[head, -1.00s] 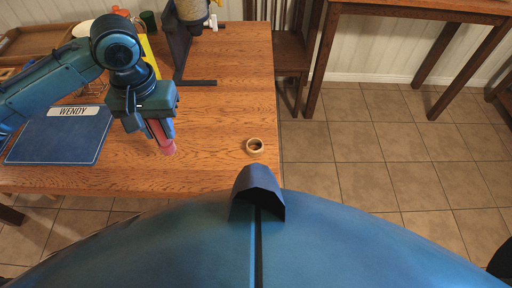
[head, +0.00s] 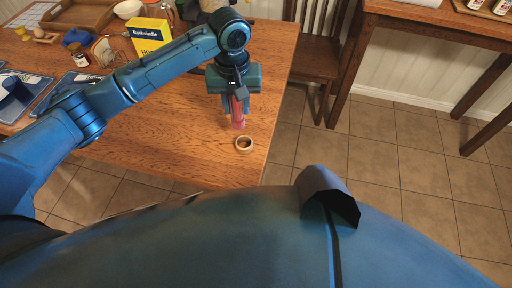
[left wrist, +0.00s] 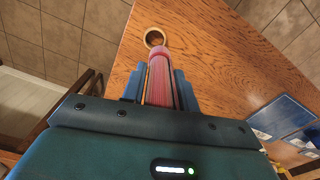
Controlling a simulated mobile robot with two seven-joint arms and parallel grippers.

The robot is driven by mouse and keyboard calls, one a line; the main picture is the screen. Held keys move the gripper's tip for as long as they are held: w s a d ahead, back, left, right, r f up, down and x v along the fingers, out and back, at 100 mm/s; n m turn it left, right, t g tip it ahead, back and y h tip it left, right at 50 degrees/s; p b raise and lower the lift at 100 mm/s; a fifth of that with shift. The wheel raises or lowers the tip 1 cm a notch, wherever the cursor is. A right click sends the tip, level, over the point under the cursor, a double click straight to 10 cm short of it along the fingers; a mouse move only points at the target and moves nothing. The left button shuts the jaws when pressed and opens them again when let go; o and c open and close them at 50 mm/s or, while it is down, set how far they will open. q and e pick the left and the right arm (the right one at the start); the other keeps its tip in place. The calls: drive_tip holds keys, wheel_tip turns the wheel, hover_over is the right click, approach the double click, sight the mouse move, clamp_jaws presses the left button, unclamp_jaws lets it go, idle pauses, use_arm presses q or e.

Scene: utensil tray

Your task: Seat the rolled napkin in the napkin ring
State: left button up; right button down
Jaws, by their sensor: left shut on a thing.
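The napkin ring (head: 244,151), a small tan ring, lies on the wooden table near its right front edge. It also shows in the left wrist view (left wrist: 145,38), just beyond the napkin's far end. My left gripper (head: 234,107) is shut on the rolled napkin (head: 238,119), a pink-red roll pointing down toward the table. The napkin also shows between the fingers in the left wrist view (left wrist: 159,80). Its lower end is just behind the ring in the head view and apart from it. How high it is above the table I cannot tell. My right gripper is not in view.
The wooden table (head: 180,140) is clear around the ring, with its edge close to the right. A yellow box (head: 150,36), a wooden tray (head: 85,14) and several small items stand at the back left. A chair (head: 318,65) stands beyond the right edge.

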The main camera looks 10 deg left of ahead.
use_arm(q)
drive_tip(key=shift+w+d+f, duration=0.2)
drive_tip(key=shift+d+f, duration=0.05)
drive_tip(key=shift+d, duration=0.3)
wheel_tip(320, 180, down, 10)
drive_tip(key=shift+f, duration=0.1)
drive_tip(key=o, duration=0.9)
drive_tip(key=shift+o, duration=0.2)
wheel_tip(320, 180, up, 12)
drive_tip(key=shift+r, duration=0.2)
drive_tip(key=shift+f, duration=0.15)
